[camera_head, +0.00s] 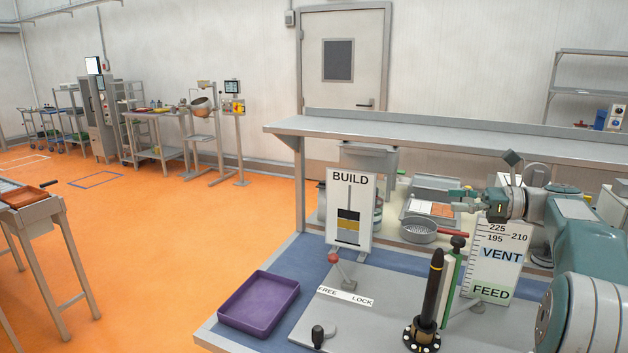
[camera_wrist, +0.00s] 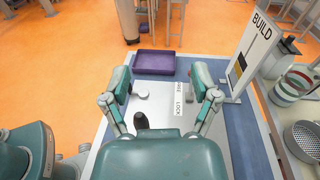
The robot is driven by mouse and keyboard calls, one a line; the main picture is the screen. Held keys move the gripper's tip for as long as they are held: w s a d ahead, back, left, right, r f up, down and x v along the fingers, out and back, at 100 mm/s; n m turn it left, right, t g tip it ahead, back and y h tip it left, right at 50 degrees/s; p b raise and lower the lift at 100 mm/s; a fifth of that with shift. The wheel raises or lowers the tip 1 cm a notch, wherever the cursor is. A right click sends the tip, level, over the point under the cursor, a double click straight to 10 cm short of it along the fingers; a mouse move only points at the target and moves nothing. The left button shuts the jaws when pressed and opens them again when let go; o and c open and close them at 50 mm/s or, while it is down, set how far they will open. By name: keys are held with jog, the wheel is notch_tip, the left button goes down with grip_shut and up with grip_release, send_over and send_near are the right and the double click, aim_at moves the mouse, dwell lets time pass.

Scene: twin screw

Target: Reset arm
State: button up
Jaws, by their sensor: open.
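My arm enters the head view from the right, and my gripper (camera_head: 458,200) points left above the bench, near the back of the grey plate (camera_head: 375,290). In the wrist view my gripper (camera_wrist: 160,84) has its two fingers spread wide with nothing between them. Below them the wrist view shows the plate, a purple tray (camera_wrist: 154,63) and a dark knob (camera_wrist: 141,121). A dark pointed post (camera_head: 433,285) stands upright on a round base at the front of the plate, apart from my gripper.
The BUILD sign (camera_head: 350,210) and the VENT/FEED scale board (camera_head: 494,262) stand upright on the bench. A red-knobbed lever (camera_head: 335,258) rises from the plate. A round sieve (camera_head: 418,230) sits behind. A shelf (camera_head: 440,142) spans the bench's back. Orange floor lies open at left.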

jog(key=s+a+f+n+g+h, duration=0.2)
jog(key=s+a+f+n+h, duration=0.15)
jog(key=s+a, duration=0.4)
jog(key=s+a+f+n+g+h, duration=0.15)
jog(key=s+a+n+h, duration=0.3)
jog(key=a, duration=0.65)
jog(key=s+f+n+t+h, duration=0.1)
jog(key=s+f+n+h, duration=0.3)
jog(key=s+n, duration=0.3)
jog(key=s+a+f+n+t+h, duration=0.1)
jog(key=s+f+n+h, duration=0.2)
jog(key=s+f+n, duration=0.4)
jog(key=s, duration=0.4)
jog(key=shift+s+f+h, duration=0.15)
jog(key=shift+f+h, duration=0.1)
jog(key=shift+h, duration=0.15)
